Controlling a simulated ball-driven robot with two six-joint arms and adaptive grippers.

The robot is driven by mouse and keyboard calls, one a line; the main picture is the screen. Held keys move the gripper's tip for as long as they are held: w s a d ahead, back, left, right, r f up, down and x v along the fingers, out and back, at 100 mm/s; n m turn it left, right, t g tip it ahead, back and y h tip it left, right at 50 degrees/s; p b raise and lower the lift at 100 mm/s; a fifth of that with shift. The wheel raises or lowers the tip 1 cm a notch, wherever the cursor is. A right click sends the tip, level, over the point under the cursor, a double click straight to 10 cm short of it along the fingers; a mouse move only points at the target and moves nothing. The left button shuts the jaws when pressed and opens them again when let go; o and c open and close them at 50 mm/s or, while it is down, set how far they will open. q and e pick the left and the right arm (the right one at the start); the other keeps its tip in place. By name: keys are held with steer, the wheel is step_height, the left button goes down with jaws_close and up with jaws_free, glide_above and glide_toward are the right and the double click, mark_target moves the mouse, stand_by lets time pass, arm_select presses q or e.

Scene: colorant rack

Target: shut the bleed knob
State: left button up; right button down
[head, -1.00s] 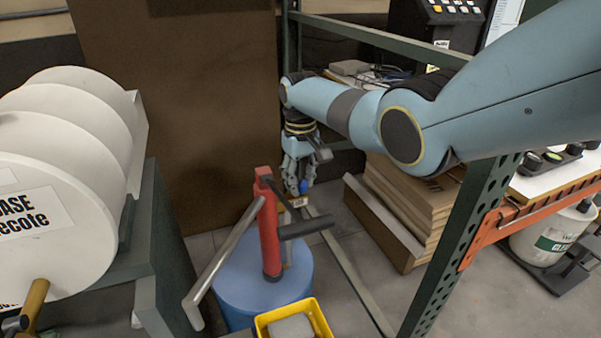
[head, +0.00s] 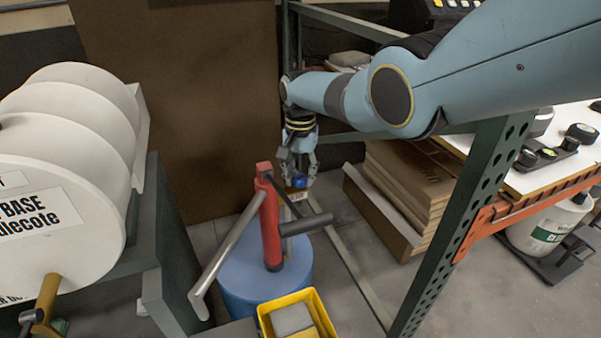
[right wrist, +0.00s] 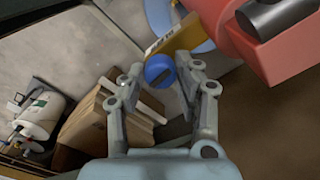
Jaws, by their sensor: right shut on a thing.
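The bleed knob (head: 300,182) is a small blue round knob beside a yellow tag plate (head: 297,196), just behind the red pump body (head: 269,225). My right gripper (head: 301,176) reaches down over the knob and is shut on it. In the right wrist view the bleed knob (right wrist: 159,70) sits between the fingertips of my right gripper (right wrist: 166,72), with a dark slot or mark on its face. The fingers partly hide the knob in the head view. My left gripper is not in view.
The pump stands on a blue drum (head: 240,290), with a grey lever (head: 225,250) slanting left and a dark handle (head: 306,225) close to my gripper. A yellow bin (head: 268,328) is in front. A green rack post (head: 470,215) and stacked cardboard (head: 410,180) stand right.

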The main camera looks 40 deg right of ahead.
mark_target(300, 177)
steer(key=shift+w+m, duration=0.1)
steer(key=shift+m, duration=0.5)
steer(key=c, duration=0.9)
jaws_free()
steer(key=shift+c, duration=0.2)
steer(key=shift+r, duration=0.1)
step_height(300, 177, up, 12)
